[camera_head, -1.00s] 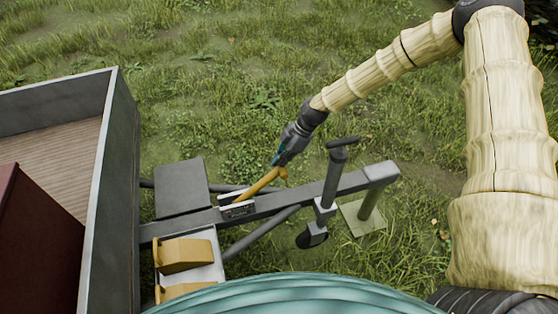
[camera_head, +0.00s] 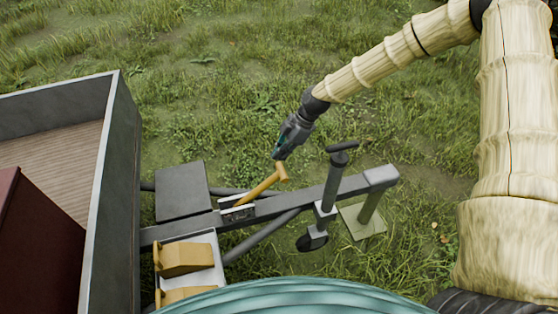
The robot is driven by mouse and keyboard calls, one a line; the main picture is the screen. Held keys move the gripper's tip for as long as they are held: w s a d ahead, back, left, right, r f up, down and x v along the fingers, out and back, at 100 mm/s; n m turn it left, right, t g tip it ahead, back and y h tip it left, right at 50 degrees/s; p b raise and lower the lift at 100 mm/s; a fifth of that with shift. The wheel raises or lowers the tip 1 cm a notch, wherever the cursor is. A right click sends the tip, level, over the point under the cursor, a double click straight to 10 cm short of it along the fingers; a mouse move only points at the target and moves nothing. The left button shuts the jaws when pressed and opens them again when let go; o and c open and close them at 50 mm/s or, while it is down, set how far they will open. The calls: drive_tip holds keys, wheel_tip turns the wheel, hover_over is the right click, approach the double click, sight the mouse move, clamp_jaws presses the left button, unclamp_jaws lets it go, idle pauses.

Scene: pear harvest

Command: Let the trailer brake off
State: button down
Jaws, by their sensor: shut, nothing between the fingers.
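The trailer brake lever (camera_head: 258,189) is a yellow handle with a short crosspiece at its top. It rises at a tilt from a small slotted bracket (camera_head: 237,213) on the grey drawbar (camera_head: 335,190), leaning up and to the right. My gripper (camera_head: 279,156) is shut and empty, pointing down and left. Its tip is just above the lever's top end, with a small gap seeming to show between them. The depth between tip and lever is hard to judge.
A jockey wheel with a crank post (camera_head: 336,172) stands on the drawbar right of the lever. Yellow wheel chocks (camera_head: 184,256) sit in a holder at lower left. The trailer box (camera_head: 115,180) fills the left. Grass is open behind.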

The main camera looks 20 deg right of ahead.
drive_tip(key=d+r+b, duration=0.1)
drive_tip(key=d+r, duration=0.3)
drive_tip(key=r, duration=0.1)
drive_tip(key=shift+d, duration=0.3)
drive_tip(key=shift+w, duration=0.1)
drive_tip(key=shift+f, duration=0.1)
